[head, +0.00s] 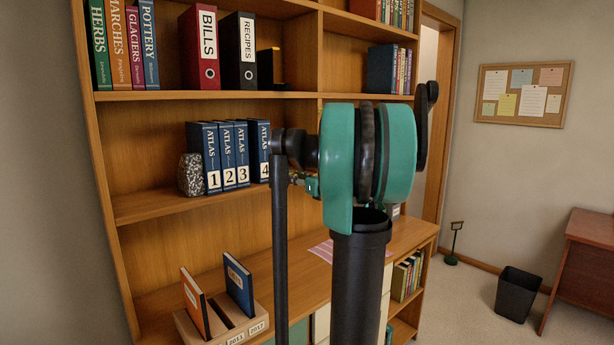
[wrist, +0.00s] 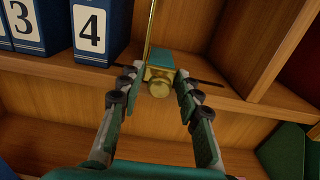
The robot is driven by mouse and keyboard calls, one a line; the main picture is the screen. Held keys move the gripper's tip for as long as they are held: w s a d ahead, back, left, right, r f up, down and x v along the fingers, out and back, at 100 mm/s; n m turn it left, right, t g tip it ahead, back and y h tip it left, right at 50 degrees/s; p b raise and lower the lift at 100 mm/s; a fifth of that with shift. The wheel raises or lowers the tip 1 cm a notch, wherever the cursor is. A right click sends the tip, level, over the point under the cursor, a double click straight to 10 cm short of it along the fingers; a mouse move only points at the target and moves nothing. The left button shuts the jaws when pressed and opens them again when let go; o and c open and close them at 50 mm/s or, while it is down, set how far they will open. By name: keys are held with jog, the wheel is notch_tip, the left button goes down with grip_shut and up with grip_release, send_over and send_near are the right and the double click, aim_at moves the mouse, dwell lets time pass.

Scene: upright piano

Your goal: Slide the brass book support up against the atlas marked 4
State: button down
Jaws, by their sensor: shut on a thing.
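The atlas marked 4 (wrist: 92,30) is a blue book standing upright on the middle shelf. In the head view it (head: 263,140) is partly hidden by my arm. The brass book support (wrist: 159,85) is just right of it in the wrist view, its thin upright seen edge-on and its round knob facing me at the shelf front. A narrow gap shows between the upright and the atlas. My gripper (wrist: 158,82) is shut on the knob, one finger on each side. In the head view my arm hides the support and most of the gripper.
Atlases 1, 2 and 3 (head: 228,157) stand left of atlas 4, with a speckled stone block (head: 191,174) at their left end. A vertical wooden divider (wrist: 253,45) stands right of the support, with bare shelf between. Another shelf board (head: 190,94) runs above.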

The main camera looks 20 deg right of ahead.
aim_at(268, 179)
jog(key=s+a, duration=0.1)
jog(key=a, duration=0.1)
jog(key=s+a, duration=0.1)
jog(key=a, duration=0.4)
jog(key=shift+s+a, duration=0.25)
jog(key=shift+s, duration=0.15)
jog(key=c, duration=1.4)
grip_release()
jog(key=shift+a, duration=0.1)
jog(key=shift+o, duration=0.2)
jog(key=v, duration=1.2)
